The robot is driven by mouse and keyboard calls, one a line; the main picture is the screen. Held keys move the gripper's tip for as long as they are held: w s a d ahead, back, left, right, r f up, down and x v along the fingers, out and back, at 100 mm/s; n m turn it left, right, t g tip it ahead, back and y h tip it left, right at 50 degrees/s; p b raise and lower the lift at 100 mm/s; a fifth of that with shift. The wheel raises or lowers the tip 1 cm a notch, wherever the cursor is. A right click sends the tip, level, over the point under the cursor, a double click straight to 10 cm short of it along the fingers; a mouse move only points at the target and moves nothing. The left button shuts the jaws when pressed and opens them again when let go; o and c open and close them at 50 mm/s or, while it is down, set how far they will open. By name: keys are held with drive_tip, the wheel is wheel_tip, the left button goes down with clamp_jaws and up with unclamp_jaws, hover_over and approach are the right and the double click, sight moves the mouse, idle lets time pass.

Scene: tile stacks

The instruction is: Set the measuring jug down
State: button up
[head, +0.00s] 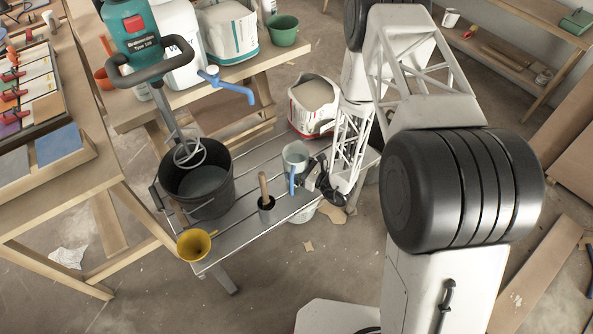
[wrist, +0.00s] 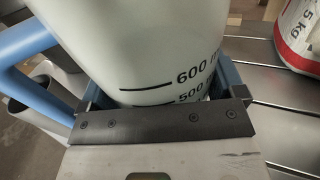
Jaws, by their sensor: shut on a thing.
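The measuring jug (head: 295,154) is pale and translucent with a blue handle. It stands upright over the right part of the grey slatted bench (head: 235,222). In the wrist view the jug (wrist: 135,45) fills the middle, with black 500 and 600 marks and its blue handle at the left. My gripper (head: 308,174) is shut on the jug's body from the right, one finger on each side (wrist: 158,92). The jug's base is hidden in the wrist view, and I cannot tell whether it touches the slats.
A black bucket (head: 222,203) with a mixer whisk (head: 187,150) over it stands left on the bench.

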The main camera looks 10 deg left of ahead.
drive_tip(key=shift+w+a+f, duration=0.2)
drive_tip(key=shift+w+a, duration=0.1)
drive_tip(key=shift+w, duration=0.35)
drive_tip(key=shift+f, duration=1.6)
drive_tip(key=shift+f, duration=0.15)
drive_tip(key=o, duration=1.1)
drive_tip(key=shift+s+d, duration=0.1)
drive_tip(key=shift+v, duration=5.9)
